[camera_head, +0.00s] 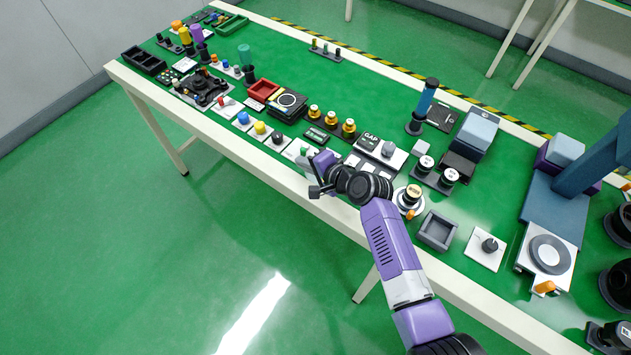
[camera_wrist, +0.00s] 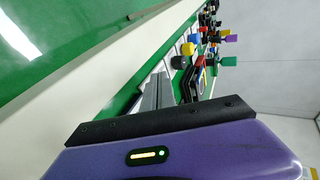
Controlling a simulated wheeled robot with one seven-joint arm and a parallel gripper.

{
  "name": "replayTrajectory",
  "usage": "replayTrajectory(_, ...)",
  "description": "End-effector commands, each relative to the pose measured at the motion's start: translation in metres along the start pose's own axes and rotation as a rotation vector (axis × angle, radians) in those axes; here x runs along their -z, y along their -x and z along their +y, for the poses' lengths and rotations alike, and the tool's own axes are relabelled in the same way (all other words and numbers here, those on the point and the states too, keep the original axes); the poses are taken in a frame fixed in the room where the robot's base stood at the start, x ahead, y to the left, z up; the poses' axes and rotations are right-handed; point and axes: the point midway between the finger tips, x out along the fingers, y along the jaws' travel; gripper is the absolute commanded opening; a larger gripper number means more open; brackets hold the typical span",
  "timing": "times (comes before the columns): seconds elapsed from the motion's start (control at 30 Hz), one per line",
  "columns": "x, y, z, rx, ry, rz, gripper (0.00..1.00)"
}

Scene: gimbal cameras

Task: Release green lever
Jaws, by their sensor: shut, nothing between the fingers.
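A small green piece (camera_head: 303,151), which looks like the green lever, stands on a white plate near the table's front edge in the head view. My gripper (camera_head: 314,190) is at the front edge of the table, just in front of and right of that plate. In the wrist view, its grey fingers (camera_wrist: 158,92) lie together, shut and empty. The green piece is partly crowded by my wrist in the head view, and its tilt cannot be told. I cannot make it out in the wrist view.
A row of coloured knobs on white plates, including a yellow one (camera_head: 260,128) and a blue one (camera_head: 243,118), runs left along the front edge. Gold-topped pieces (camera_head: 331,118) stand behind. A grey open box (camera_head: 437,231) is at right. The floor before the table is clear.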

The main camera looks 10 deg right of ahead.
Motion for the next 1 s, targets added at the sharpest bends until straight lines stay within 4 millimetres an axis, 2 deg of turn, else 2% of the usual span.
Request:
replayTrajectory(0.6,-0.032,0.081,-0.002,-0.001,0.003,-0.009,0.0)
replayTrajectory(0.8,-0.036,0.093,-0.003,-0.001,0.003,-0.009,0.0)
replayTrajectory(1.0,-0.036,0.094,-0.003,-0.001,0.003,-0.01,0.0)
